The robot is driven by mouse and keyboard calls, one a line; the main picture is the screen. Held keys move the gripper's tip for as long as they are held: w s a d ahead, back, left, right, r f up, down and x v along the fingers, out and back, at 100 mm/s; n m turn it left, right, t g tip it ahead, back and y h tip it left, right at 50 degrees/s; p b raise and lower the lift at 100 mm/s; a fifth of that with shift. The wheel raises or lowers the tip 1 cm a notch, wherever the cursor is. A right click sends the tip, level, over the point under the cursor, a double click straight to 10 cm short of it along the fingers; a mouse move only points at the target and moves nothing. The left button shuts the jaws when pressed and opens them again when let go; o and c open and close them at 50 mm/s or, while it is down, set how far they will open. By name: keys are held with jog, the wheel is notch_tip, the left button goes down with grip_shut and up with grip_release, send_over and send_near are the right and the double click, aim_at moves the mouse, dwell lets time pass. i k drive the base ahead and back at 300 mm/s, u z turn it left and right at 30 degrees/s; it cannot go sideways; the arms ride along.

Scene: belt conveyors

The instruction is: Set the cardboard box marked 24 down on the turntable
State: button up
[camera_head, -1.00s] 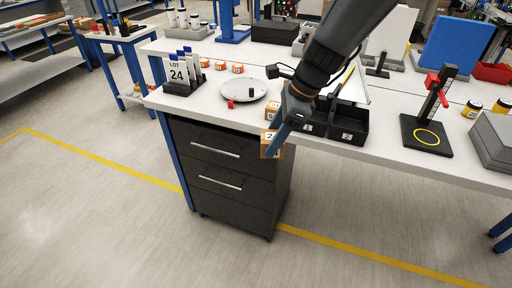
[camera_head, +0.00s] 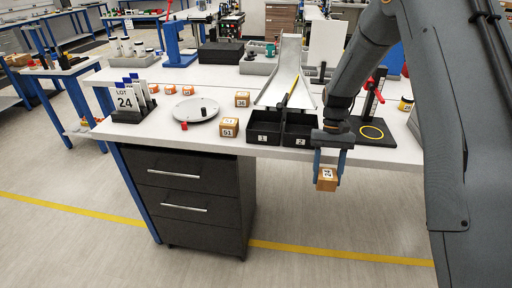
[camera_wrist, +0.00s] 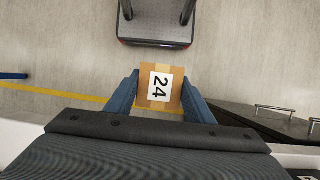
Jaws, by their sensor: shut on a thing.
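The cardboard box marked 24 (camera_head: 327,179) is held between the blue fingers of my gripper (camera_head: 328,168), in front of the table's front edge and over the floor. In the wrist view the box (camera_wrist: 160,88) shows its 24 label turned sideways, with a finger of my gripper (camera_wrist: 160,95) on each side. The turntable (camera_head: 196,109) is a pale round disc on the table, left of my gripper and well apart from it. A red piece (camera_head: 184,125) stands at its front edge and a dark knob (camera_head: 204,111) rises from it.
Black bins 1 (camera_head: 263,132) and 2 (camera_head: 299,134) stand between turntable and gripper. A box marked 51 (camera_head: 229,127) stands at the front edge right of the turntable; box 36 (camera_head: 242,99) is behind. Drawers (camera_head: 190,190) are below.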

aim_at(196, 108)
jog(key=z, duration=1.3)
jog(key=k, duration=1.05)
jog(key=u, duration=1.55)
jog(key=i, duration=0.25)
jog(key=z, duration=0.1)
